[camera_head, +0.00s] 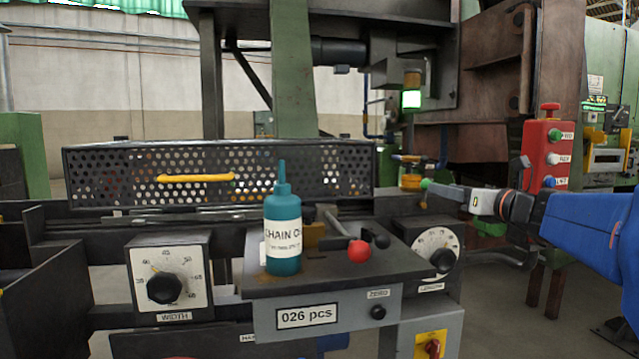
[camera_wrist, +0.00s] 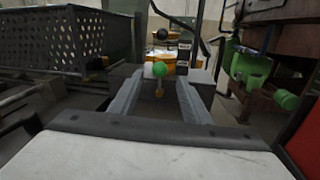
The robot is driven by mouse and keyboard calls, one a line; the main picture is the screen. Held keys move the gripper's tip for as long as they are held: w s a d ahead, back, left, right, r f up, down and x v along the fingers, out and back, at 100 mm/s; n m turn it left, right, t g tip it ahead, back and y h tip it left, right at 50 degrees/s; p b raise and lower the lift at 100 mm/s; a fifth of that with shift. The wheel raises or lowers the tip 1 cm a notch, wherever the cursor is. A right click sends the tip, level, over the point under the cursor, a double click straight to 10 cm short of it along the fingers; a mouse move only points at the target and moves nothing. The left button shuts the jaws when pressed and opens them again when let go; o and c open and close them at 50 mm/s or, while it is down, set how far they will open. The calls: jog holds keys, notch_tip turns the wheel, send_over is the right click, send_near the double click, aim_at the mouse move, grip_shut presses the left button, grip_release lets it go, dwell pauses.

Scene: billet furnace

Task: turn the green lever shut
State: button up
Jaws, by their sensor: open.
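In the wrist view the green knob (camera_wrist: 159,69) stands on a short brass-coloured stem, between the far ends of the two fingers. My gripper (camera_head: 432,187) reaches in from the right, roughly level, with its fingers apart; in the wrist view my gripper (camera_wrist: 158,90) is open on either side of the stem. I cannot tell whether either finger touches the lever.
A red button box (camera_head: 547,155) stands close behind my arm. A perforated guard (camera_head: 330,175) with a yellow handle lies left. A teal bottle (camera_head: 284,235) and a red-knobbed lever (camera_head: 358,251) are on the front console. A dial (camera_head: 437,247) sits below my gripper.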

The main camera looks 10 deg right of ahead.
aim_at(426, 183)
jog(key=w, duration=0.2)
jog(key=w+a, duration=0.1)
jog(key=w, duration=0.5)
jog(key=shift+a, duration=0.2)
grip_shut()
